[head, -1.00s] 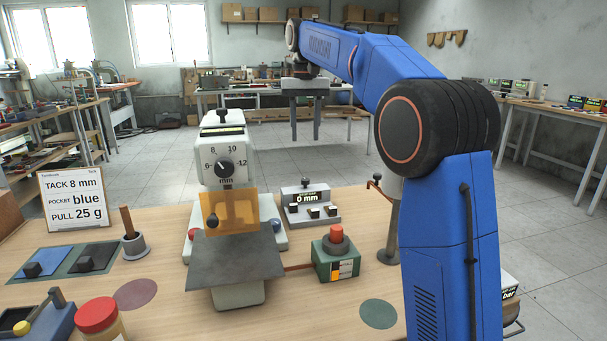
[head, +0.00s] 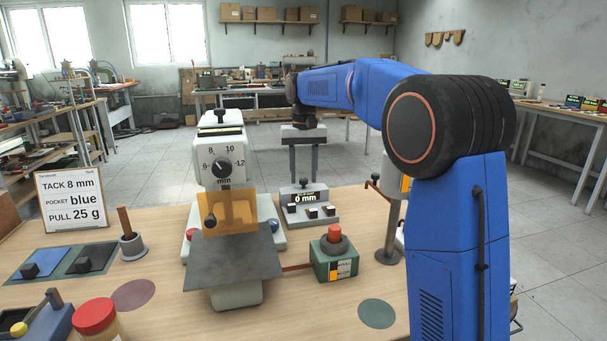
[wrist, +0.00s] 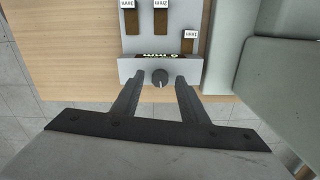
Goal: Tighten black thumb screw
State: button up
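A small black thumb screw (head: 304,182) stands upright on the back of the grey gauge block (head: 318,221), whose display reads 0 mm. In the wrist view the black thumb screw (wrist: 160,77) has a light line on its round top. My gripper (head: 304,176) points down over the block and is open and empty. In the wrist view my gripper (wrist: 160,80) has one fingertip on each side of the screw, with a gap on both sides. I cannot tell exactly how far the tips are above the block.
The white press (head: 219,160) with a dial and its own black top knob (head: 221,116) stands left of the block. A green box with a red button (head: 334,233) is in front. A metal post (head: 389,225) stands to the right. A sign (head: 72,199) is at left.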

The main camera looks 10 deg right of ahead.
grip_shut()
jog(key=shift+m, duration=0.8)
grip_release()
